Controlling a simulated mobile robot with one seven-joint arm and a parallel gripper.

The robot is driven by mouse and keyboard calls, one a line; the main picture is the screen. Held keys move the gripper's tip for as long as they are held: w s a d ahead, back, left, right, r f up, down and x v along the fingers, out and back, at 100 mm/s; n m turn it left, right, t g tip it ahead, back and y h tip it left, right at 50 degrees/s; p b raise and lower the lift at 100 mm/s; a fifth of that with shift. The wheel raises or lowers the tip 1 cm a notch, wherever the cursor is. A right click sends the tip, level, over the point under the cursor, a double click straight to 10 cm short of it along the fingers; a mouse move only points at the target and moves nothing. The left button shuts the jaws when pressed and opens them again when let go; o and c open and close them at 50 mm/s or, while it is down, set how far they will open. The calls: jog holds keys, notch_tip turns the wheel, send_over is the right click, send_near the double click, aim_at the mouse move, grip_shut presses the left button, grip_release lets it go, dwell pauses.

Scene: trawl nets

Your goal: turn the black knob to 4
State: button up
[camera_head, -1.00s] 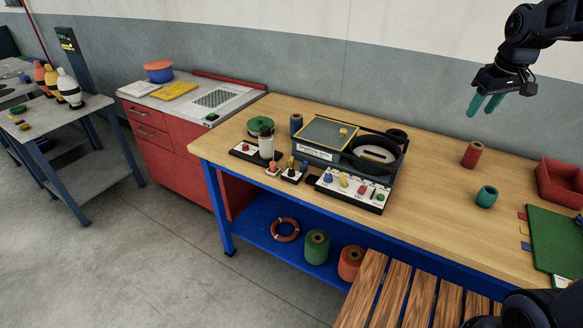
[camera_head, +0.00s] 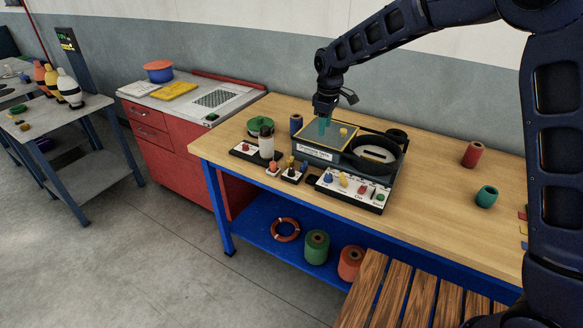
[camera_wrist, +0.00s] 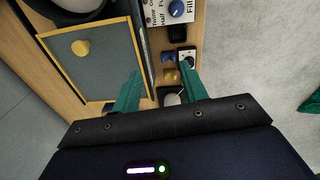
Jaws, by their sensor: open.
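A small black knob (camera_wrist: 188,62) on a white-faced plate shows in the wrist view, just beyond the tip of the right-hand finger. In the head view the small knob unit (camera_head: 291,175) sits at the bench's front edge, left of the machine's panel; its pointer and numbers are too small to read. My gripper (camera_head: 325,130) is above the machine's framed lid. In the wrist view my gripper (camera_wrist: 162,88) is open, its two teal fingers apart with nothing held between them.
The machine's control panel (camera_head: 350,190) with several coloured knobs is to the right. The bench's right part is clearer.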

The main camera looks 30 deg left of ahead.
aim_at(292, 169)
jog(key=s+a+f+n, duration=0.2)
jog(key=s+a+f, duration=0.5)
jog(key=a, duration=0.2)
jog(key=shift+h, duration=0.3)
jog(key=f, duration=1)
jog(key=shift+w+f, duration=0.1)
jog(key=shift+w, duration=0.2)
grip_shut()
